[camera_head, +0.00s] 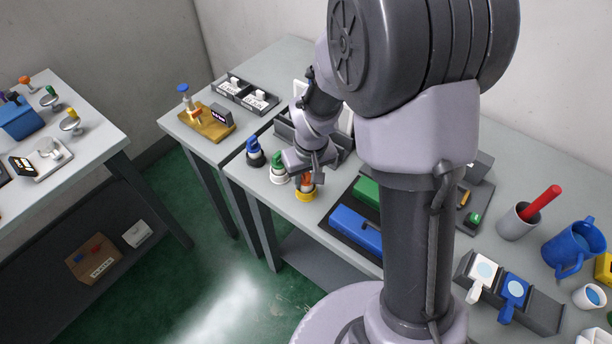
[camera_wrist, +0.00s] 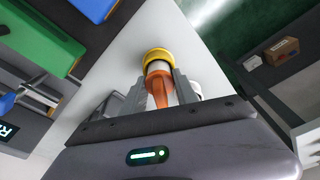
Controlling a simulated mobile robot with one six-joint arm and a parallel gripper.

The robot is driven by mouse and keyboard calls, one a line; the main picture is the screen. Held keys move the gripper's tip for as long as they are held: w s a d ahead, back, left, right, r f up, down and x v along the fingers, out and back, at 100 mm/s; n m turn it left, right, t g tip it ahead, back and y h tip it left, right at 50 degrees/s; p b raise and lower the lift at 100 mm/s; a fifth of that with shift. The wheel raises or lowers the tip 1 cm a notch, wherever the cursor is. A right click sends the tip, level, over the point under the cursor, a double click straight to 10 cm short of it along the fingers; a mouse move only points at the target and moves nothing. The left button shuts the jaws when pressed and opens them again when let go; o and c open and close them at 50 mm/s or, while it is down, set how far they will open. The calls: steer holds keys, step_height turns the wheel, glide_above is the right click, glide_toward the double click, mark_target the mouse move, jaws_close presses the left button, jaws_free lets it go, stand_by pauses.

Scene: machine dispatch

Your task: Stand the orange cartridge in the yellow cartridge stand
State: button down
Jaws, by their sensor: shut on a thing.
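The yellow cartridge stand (camera_head: 305,195) is a small round cup near the front edge of the middle table. It also shows in the wrist view (camera_wrist: 155,54). The orange cartridge (camera_wrist: 160,88) is between the two fingers of my gripper (camera_wrist: 160,86), and my gripper is shut on it. In the head view the cartridge (camera_head: 305,179) is directly over the yellow stand, below my gripper (camera_head: 309,172). I cannot tell whether the cartridge's lower end is fully seated.
A green cartridge in a white stand (camera_head: 279,170) and a blue cartridge in a dark stand (camera_head: 254,152) are just left of the yellow stand. A dark tray with a blue box (camera_head: 354,230) and a green box (camera_head: 367,190) lies to the right. Grey trays stand behind.

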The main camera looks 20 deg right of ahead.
steer(key=shift+f, duration=0.3)
steer(key=c, duration=0.9)
jaws_free()
steer(key=shift+o, duration=0.7)
steer(key=o, duration=0.3)
steer(key=shift+r, duration=0.1)
steer(key=shift+r+p, duration=2.1)
steer(key=shift+r, duration=0.85)
